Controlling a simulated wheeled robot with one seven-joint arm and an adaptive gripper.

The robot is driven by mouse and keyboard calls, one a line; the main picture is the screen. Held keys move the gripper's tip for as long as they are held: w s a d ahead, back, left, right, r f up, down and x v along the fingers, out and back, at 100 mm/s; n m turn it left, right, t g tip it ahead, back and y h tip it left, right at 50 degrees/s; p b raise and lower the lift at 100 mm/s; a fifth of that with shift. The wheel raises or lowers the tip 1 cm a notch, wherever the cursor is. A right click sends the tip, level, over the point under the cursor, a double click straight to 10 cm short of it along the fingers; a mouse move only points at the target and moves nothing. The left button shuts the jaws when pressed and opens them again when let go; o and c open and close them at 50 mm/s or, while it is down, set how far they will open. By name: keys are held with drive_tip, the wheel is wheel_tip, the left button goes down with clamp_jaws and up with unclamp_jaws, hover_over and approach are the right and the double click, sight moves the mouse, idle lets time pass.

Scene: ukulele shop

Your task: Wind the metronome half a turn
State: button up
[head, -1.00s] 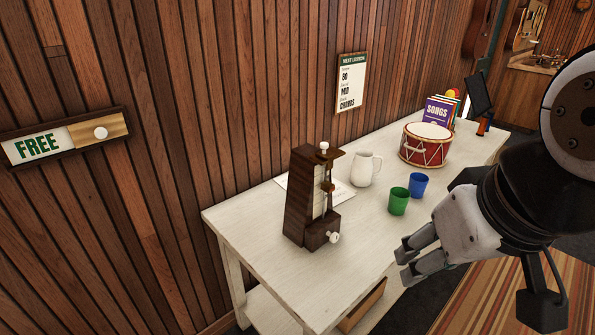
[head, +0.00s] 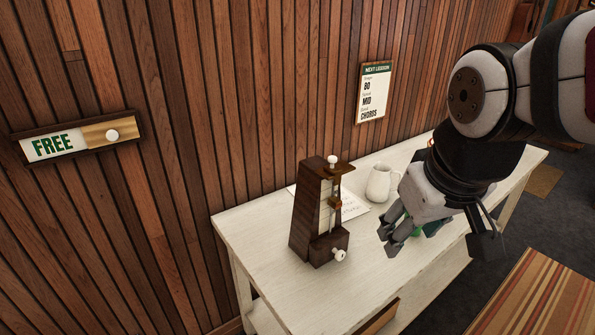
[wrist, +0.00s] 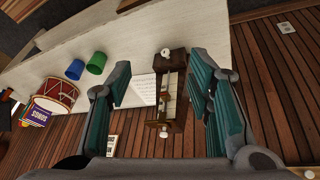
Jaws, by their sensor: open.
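The metronome (head: 314,215) is a dark wooden pyramid standing upright on the white table (head: 270,270). A white winding knob (head: 339,254) sticks out low on its front side, and another white knob (head: 333,160) tops it. In the wrist view the metronome (wrist: 173,95) lies between my open fingers, with the winding knob (wrist: 166,53) toward the picture's top. My gripper (head: 389,241) is open and empty, to the right of the metronome and apart from it in the head view. Its fingers (wrist: 165,90) frame the metronome from a distance in the wrist view.
A green cup (wrist: 96,63), a blue cup (wrist: 75,69), a red drum (wrist: 56,95) and songbooks (wrist: 38,117) stand farther along the table. The table's front left is clear.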

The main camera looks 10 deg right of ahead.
drive_tip(key=w+d+f+n+g, duration=0.1)
drive_tip(key=w+f, duration=0.3)
drive_tip(key=w, duration=0.2)
drive_tip(key=w+f+n, duration=0.2)
drive_tip(key=w+f, duration=0.2)
drive_tip(key=w, duration=0.3)
drive_tip(key=n+y+p, duration=0.1)
drive_tip(key=y, duration=0.2)
approach(342, 253)
drive_tip(key=x, duration=1)
clamp_jaws()
